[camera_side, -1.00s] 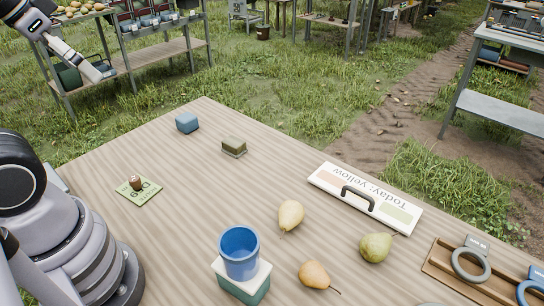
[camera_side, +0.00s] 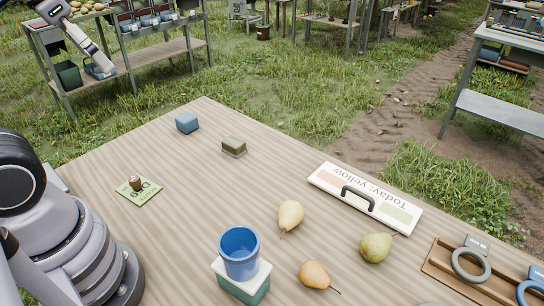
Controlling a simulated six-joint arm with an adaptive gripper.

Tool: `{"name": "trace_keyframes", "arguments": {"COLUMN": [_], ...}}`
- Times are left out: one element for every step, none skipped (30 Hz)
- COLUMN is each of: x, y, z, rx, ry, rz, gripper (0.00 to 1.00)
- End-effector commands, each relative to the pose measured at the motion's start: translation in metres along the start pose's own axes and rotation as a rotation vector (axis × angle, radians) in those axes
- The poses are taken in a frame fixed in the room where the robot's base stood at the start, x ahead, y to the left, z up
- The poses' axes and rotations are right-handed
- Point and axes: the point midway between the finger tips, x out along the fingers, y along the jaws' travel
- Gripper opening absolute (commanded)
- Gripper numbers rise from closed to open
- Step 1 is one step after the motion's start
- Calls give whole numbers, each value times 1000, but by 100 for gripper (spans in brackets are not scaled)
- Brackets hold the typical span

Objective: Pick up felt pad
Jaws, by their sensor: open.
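A small olive-green block (camera_side: 234,145) sits on a thin pale base near the far edge of the wooden table (camera_side: 225,195). A small blue block (camera_side: 187,122) lies to its left and farther back. I cannot tell for certain which of these is the felt pad; the olive one looks soft and flat-topped.
A blue cup (camera_side: 239,253) stands on a white-and-green block (camera_side: 244,285). Pears (camera_side: 290,215) lie at centre right, by a sign with a black handle (camera_side: 365,197). A lettered green card (camera_side: 138,192) bears a brown knob. A wooden tray (camera_side: 460,270) holds rings.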

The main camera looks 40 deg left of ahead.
Motion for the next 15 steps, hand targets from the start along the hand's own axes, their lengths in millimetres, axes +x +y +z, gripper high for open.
{"name": "trace_keyframes", "arguments": {"x": [5, 8, 13, 18, 24, 33, 40, 48, 60, 70, 81, 95, 107, 120, 137], "y": [-4, -7, -10, -13, -16, -19, -21, -23, -25, -27, -28, -29, -29, -30, -30], "z": [-17, -27, -42, -54, -65, -80, -91, -102, -116, -126, -136, -149, -158, -166, -177], "rx": [52, 88, 140, 180, 220, 275, 315, 355, 410, 450, 491, 544, 584, 625, 677], "ry": [-49, -79, -119, -151, -182, -224, -256, -288, -330, -361, -395, -436, -469, -500, -543], "rz": [-18, -31, -50, -65, -79, -98, -112, -127, -145, -158, -171, -189, -202, -214, -232], "gripper": [85, 85, 85, 85, 85, 85, 85, 85, 85, 85, 85, 85, 85, 85, 85]}}
